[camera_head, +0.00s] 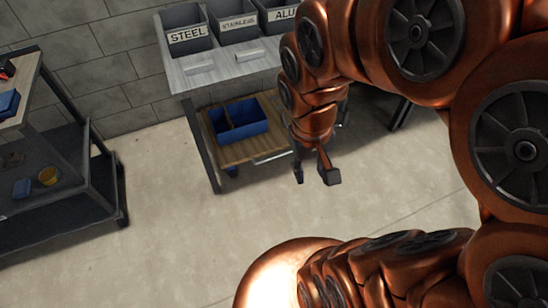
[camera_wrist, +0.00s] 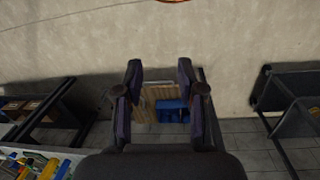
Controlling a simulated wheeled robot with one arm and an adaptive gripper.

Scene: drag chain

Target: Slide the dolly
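The dolly (camera_head: 238,153) is a low wooden-topped platform with a blue caster, under the grey workbench. A divided blue bin (camera_head: 238,120) sits on it, and a metal handle bar (camera_head: 270,157) shows at its front edge. My gripper (camera_head: 315,177) is open and empty, to the right of the dolly and apart from the handle in the head view. In the wrist view the dolly (camera_wrist: 148,98) and the blue bin (camera_wrist: 173,108) show between the spread fingers. My arm hides the dolly's right end in the head view.
The workbench (camera_head: 228,69) bears grey bins labelled STEEL, STAINLESS and ALU. The concrete floor (camera_head: 160,240) in front is clear. A block wall (camera_head: 120,65) stands behind.

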